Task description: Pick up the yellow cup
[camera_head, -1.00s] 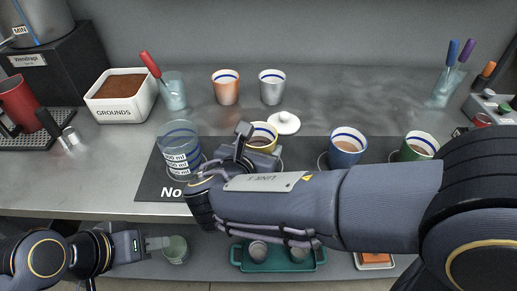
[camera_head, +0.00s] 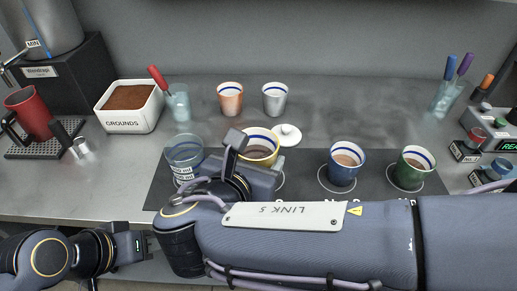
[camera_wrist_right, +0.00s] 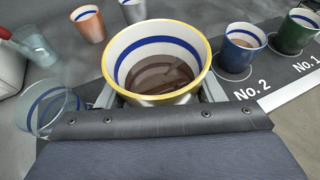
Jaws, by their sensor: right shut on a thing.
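The yellow cup (camera_head: 262,142) has a yellow rim, a blue band inside and dark brown liquid in it. In the right wrist view the yellow cup (camera_wrist_right: 158,62) stands upright between the fingers of my right gripper (camera_wrist_right: 165,98), which is shut on it. In the head view my right gripper (camera_head: 250,160) and its wrist hide the cup's lower part. I cannot tell whether its base touches the mat. My left gripper (camera_head: 143,245) is at the lower left, apart from the cup; its jaw state is unclear.
A clear glass (camera_head: 184,158) stands close left of the right gripper. A blue cup (camera_head: 343,166) and a green cup (camera_head: 411,170) stand to the right on the dark mat (camera_head: 300,160). A white lid (camera_head: 288,136) lies just behind. Orange (camera_head: 230,99) and silver (camera_head: 275,99) cups stand further back.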

